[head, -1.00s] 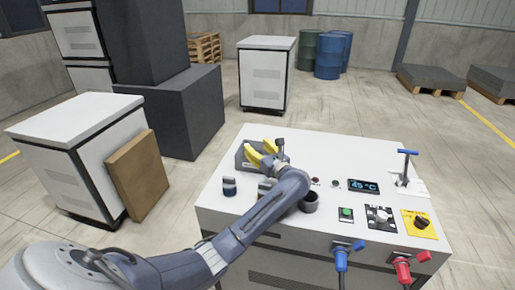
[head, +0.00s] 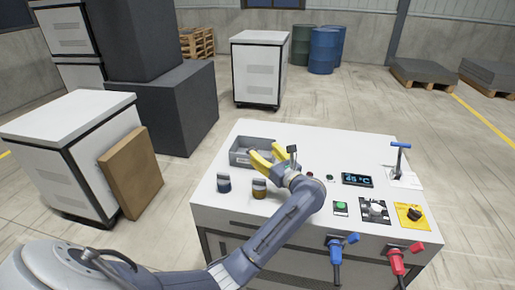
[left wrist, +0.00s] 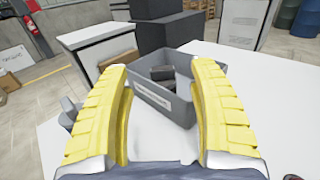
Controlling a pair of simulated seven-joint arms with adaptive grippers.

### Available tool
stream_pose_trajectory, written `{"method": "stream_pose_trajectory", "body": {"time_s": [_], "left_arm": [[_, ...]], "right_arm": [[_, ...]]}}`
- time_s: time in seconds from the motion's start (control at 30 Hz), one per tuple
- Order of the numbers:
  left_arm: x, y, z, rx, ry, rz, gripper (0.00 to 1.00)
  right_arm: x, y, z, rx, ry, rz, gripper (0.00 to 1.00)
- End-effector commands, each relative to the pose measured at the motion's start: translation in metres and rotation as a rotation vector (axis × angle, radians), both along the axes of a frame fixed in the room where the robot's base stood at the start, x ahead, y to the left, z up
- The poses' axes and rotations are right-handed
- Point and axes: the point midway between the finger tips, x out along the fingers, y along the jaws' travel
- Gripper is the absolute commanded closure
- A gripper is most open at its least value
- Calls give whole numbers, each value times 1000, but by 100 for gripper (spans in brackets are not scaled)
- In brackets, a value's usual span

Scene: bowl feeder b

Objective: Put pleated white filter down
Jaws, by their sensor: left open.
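My left gripper (head: 267,156) has yellow fingers and is open over the white console top, at the right front side of a grey tray (head: 239,157). In the left wrist view the two fingers (left wrist: 161,78) are spread wide, with the labelled tray wall (left wrist: 160,103) just beyond them. Dark blocks (left wrist: 161,76) lie in the tray. I cannot make out a pleated white filter for certain. The surface between the fingers is white and faintly shaded, and I cannot tell whether it is only the console top. My right gripper is not in view.
A temperature display (head: 357,180), a green button (head: 341,207), knobs and a blue-handled lever (head: 400,147) occupy the right side.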

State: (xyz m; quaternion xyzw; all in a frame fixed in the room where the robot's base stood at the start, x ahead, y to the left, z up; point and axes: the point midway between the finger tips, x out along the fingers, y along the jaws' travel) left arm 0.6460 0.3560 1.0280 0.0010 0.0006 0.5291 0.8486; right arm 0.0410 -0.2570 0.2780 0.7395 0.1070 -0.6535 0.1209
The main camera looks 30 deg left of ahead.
Motion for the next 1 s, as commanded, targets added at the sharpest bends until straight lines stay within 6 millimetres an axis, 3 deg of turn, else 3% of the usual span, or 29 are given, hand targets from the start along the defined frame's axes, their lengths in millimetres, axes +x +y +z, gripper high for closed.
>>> {"method": "stream_pose_trajectory", "body": {"time_s": [0.3,0.77,0.87,0.97,1.0], "left_arm": [[-13,-26,1,-1,-2,0,39],[-14,-29,2,4,-4,1,39],[-11,-24,14,40,-14,1,39],[-2,-12,44,137,-39,2,39],[2,-6,63,199,-54,3,39]], "right_arm": [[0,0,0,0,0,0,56],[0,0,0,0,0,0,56],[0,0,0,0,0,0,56],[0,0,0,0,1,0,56],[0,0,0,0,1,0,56]]}}
